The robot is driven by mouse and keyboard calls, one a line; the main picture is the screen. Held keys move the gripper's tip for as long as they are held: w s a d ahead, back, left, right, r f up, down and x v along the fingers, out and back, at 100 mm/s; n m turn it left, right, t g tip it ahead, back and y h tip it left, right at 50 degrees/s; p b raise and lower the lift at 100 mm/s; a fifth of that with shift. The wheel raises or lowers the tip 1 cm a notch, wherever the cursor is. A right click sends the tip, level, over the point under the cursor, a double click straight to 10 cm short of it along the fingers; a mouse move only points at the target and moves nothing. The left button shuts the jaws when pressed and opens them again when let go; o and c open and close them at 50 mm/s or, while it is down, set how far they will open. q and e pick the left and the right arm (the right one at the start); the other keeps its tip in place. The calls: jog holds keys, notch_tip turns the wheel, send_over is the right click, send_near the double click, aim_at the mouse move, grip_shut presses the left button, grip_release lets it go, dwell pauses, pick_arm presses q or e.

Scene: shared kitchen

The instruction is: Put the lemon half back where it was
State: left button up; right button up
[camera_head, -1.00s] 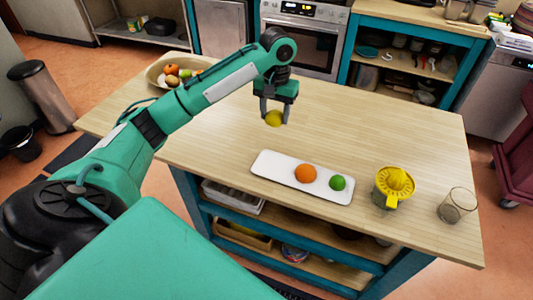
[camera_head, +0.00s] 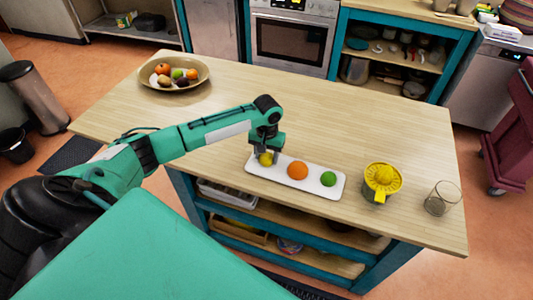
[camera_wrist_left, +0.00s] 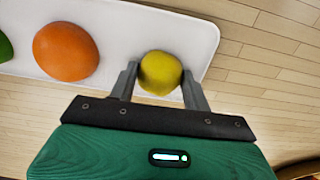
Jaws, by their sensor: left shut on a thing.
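The yellow lemon half (camera_head: 266,159) is between the fingers of my left gripper (camera_head: 266,156), at the left end of the white tray (camera_head: 312,187). In the left wrist view the lemon half (camera_wrist_left: 160,72) shows over the tray's end, with a finger on each side. I cannot tell if it touches the tray. An orange half (camera_head: 297,170) sits mid-tray and a green lime half (camera_head: 328,179) toward the right end. The orange half also shows in the left wrist view (camera_wrist_left: 66,51). My right gripper is not in view.
A yellow citrus juicer (camera_head: 382,181) and an empty glass (camera_head: 441,199) stand right of the tray. A bowl of fruit (camera_head: 174,72) is at the table's back left. The wooden tabletop behind the tray is clear.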

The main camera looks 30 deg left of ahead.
aim_at(267, 153)
pick_arm(q)
jog(key=shift+f, duration=0.15)
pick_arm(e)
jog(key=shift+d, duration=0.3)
pick_arm(q)
jog(key=o, duration=1.5)
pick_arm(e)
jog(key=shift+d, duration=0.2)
pick_arm(q)
notch_tip(267, 153, up, 12)
jog(key=b, duration=0.2)
jog(key=shift+w, duration=0.2)
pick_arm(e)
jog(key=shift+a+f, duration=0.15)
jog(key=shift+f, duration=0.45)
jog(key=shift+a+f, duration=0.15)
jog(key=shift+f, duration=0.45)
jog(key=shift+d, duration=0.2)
